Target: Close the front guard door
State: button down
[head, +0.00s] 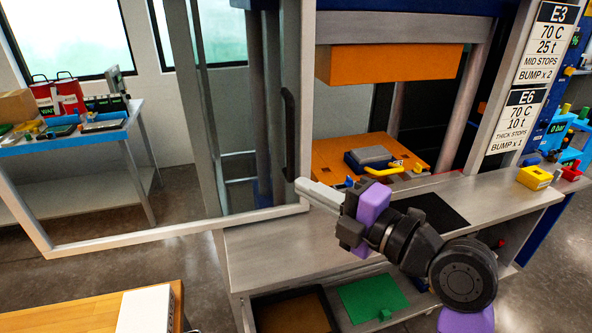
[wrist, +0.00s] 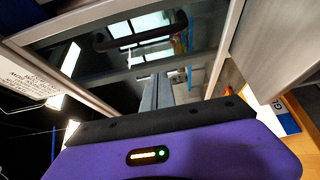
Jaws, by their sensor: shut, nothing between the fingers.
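The front guard door (head: 180,230) is a large pale metal frame with a clear pane, standing open at the left of the press, so the press opening is uncovered. Its dark upright handle (head: 289,135) is near the frame's right side; the handle (wrist: 137,38) also shows in the wrist view beyond the fingers. My gripper (head: 300,187) is shut and empty, beside the door's lower right corner and below the handle. In the wrist view my fingers (wrist: 155,80) point toward the pane. I cannot tell whether they touch the door.
The press has an orange upper block (head: 390,64) and an orange lower plate (head: 330,160) with a mould on it. A grey bench (head: 275,250) runs in front. A yellow bin (head: 534,177) stands at right. A wooden table (head: 70,312) is at lower left.

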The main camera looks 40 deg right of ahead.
jog(key=w+d+b, duration=0.2)
jog(key=w+b, duration=0.1)
jog(key=w, duration=0.6)
jog(key=shift+b, duration=0.3)
dwell(0.4)
jog(key=shift+d, duration=0.1)
